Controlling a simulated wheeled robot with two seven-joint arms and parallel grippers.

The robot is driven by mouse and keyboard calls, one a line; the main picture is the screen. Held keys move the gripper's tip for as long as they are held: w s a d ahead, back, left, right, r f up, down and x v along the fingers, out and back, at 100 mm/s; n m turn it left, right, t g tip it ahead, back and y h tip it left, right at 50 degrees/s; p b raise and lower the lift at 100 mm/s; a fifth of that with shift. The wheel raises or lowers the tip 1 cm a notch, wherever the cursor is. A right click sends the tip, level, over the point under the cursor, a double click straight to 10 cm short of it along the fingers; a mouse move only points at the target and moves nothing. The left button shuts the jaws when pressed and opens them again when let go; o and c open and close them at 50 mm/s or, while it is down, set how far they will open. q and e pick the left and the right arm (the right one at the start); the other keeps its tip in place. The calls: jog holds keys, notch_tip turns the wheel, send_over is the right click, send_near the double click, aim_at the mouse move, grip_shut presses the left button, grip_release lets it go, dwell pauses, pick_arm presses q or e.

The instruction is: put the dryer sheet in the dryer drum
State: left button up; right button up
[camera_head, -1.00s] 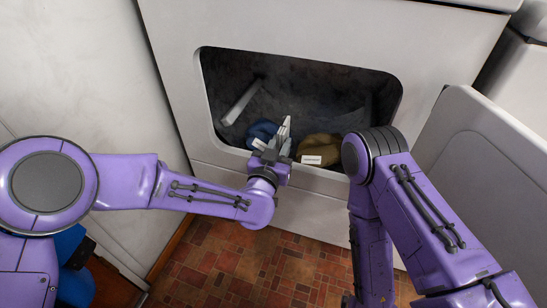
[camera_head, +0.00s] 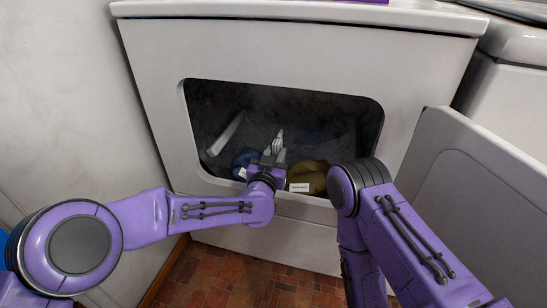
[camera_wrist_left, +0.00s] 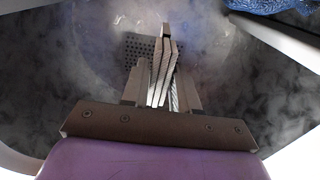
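The dryer drum (camera_head: 310,122) is open in front of me, dark grey inside, with a pale fin at its left. My left gripper (camera_head: 279,142) reaches through the lower middle of the opening into the drum. In the left wrist view its fingers (camera_wrist_left: 165,65) are close together and pointing at the drum's back wall. I see no dryer sheet between them, and I cannot pick out a loose sheet in either view. My right arm stands at the right, outside the dryer; its gripper is out of view.
A blue cloth (camera_head: 243,160) and a brown cloth (camera_head: 311,171) with a white label lie in the drum's bottom. The open dryer door (camera_head: 480,200) is at the right. A purple item (camera_head: 365,1) shows at the top edge, on the dryer top (camera_head: 300,13).

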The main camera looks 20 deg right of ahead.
pick_arm(q)
jog(key=o, duration=0.3)
jog(key=shift+s+a+r, duration=0.1)
jog(key=shift+s, duration=0.1)
jog(key=p+v, duration=0.3)
jog(key=v, duration=0.7)
